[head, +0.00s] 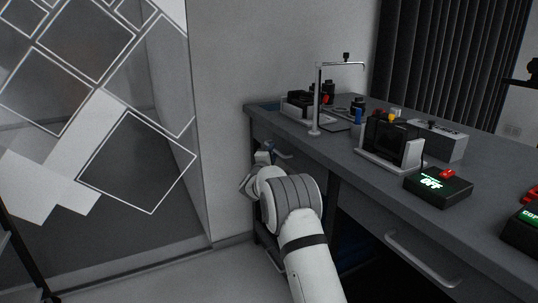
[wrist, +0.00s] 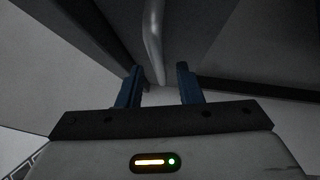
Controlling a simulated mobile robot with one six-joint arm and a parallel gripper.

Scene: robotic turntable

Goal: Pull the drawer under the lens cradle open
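A grey drawer (head: 306,168) sits under the far left part of the desk, and its front looks flush with the desk. Its pale bar handle (head: 284,156) is partly hidden by my arm. My gripper (head: 265,152) is at this handle, with its blue fingers partly hidden by the wrist. In the wrist view the gripper (wrist: 159,70) is open. The handle (wrist: 153,38) runs down from the top edge, and its lower end shows between the two fingers with gaps on both sides. I cannot tell for sure which item on the desktop is the lens cradle.
The desktop (head: 350,160) carries a metal stand (head: 316,100), a dark device in a pale cradle (head: 388,150) and a black box with a lit OFF sign (head: 438,187). A second drawer handle (head: 420,258) is nearer. A wall and glass panel stand left; floor there is clear.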

